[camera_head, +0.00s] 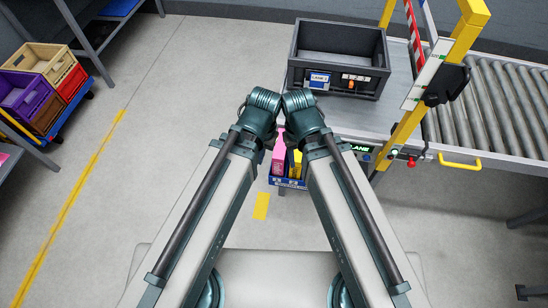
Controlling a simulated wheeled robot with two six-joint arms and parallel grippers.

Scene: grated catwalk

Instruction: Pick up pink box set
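A pink box (279,157) shows in the gap between my two arms, partly hidden by them. It stands in a small blue bin (288,183) low in front of the grey conveyor bench, with a yellow item (295,164) to its right. Whether the pink box is one box or several cannot be told. My two arms reach up from the bottom and their far joints nearly meet above the bin. No gripper fingers show on either arm.
A dark grey crate (340,60) sits on the bench, left of a roller conveyor (495,105) and yellow posts (400,135). A cart with coloured bins (45,85) stands at left. Something pink (4,157) lies at the left edge. Open floor (165,130) lies left of my arms.

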